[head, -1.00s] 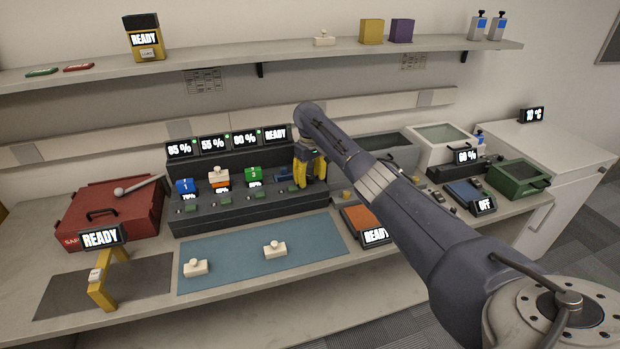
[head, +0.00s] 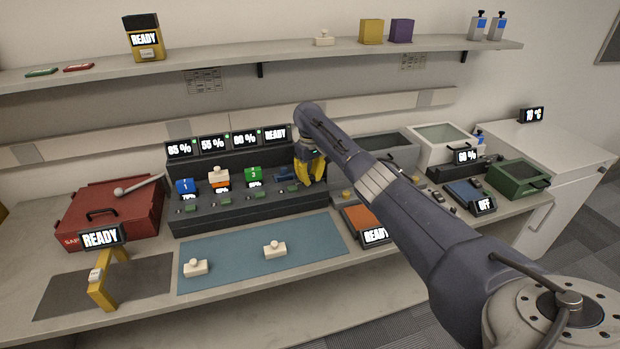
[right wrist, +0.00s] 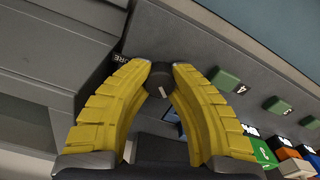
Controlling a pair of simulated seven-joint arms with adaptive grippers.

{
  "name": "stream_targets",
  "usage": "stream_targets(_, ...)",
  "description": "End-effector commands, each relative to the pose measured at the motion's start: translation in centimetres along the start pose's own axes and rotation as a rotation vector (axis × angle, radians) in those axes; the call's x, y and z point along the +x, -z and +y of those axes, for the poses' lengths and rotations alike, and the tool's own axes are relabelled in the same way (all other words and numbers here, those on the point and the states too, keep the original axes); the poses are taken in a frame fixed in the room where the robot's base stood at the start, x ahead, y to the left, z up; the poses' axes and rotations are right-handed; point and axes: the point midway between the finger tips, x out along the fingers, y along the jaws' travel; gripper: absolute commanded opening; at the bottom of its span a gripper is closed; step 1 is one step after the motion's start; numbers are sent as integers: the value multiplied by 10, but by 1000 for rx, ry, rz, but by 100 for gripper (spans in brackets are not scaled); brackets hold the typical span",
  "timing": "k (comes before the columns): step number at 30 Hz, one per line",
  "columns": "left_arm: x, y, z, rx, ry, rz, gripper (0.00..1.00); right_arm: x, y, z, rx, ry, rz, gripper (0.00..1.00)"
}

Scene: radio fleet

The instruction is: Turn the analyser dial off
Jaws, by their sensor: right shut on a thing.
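The analyser dial (right wrist: 159,79) is a dark round knob with a pale pointer line, on the grey front of the dark multi-bay unit (head: 250,214). In the right wrist view my right gripper (right wrist: 155,72) has its yellow fingertips on both sides of the dial, shut on it. In the head view my right gripper (head: 309,183) is at the right end of the unit and hides the dial. A label beside the dial is partly covered by a finger. My left gripper is not in view.
Green buttons (right wrist: 228,80) run in a row beside the dial. Coloured radios, such as the green one (head: 253,174), stand in the bays. A blue mat (head: 230,265) with two pale pieces lies in front. An orange-topped device (head: 365,220) is to the right.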

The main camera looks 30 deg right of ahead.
Motion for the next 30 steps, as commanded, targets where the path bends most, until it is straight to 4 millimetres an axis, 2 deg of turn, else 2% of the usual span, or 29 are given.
stream_targets(8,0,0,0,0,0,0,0,-2,1,-1,-97,1,5,0)
stream_targets(30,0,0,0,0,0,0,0,-3,2,-2,-664,-1,14,0)
